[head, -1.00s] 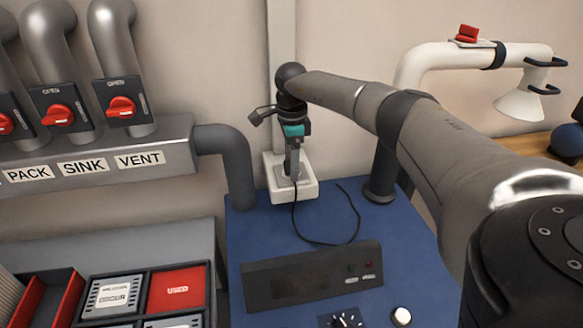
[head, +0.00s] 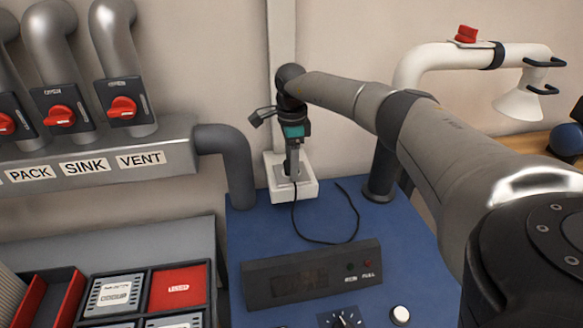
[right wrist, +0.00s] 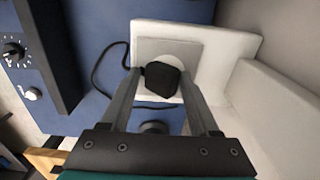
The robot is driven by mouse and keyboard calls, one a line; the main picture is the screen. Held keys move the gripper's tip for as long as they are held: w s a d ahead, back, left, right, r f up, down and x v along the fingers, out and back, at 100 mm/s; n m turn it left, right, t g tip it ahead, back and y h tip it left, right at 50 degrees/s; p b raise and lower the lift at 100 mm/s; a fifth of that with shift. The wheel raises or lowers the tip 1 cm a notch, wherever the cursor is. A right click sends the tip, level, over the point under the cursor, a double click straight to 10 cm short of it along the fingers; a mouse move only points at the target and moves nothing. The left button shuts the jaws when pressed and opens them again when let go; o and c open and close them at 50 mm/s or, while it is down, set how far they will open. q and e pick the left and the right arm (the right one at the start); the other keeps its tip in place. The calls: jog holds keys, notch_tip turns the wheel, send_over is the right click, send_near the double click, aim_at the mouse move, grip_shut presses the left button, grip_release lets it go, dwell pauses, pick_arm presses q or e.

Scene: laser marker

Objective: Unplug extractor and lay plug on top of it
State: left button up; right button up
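A black plug (right wrist: 162,80) sits at a white wall socket (right wrist: 196,58) in the right wrist view. In the head view the socket (head: 304,190) is behind the blue extractor unit (head: 310,222). A thin black cable (head: 357,215) runs from the plug in a loop over the blue top. My right gripper (head: 292,172) points down at the socket; in the right wrist view its fingers (right wrist: 161,88) stand on both sides of the plug. Whether they press on it I cannot tell. The plug is mostly hidden in the head view. My left gripper is out of view.
The unit carries a black control panel (head: 312,274), a dial (head: 344,319) and a white knob (head: 400,314). A black pipe (head: 228,160) stands at its back left, a white arm with a hood (head: 518,104) at right. The middle of the blue top is clear except for cable.

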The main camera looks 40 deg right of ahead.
jog(key=shift+f, duration=0.15)
grip_shut()
jog(key=shift+r, duration=0.2)
jog(key=shift+w+d+r+p, duration=0.1)
jog(key=shift+w+r+p, duration=0.05)
jog(key=shift+r+p, duration=2.75)
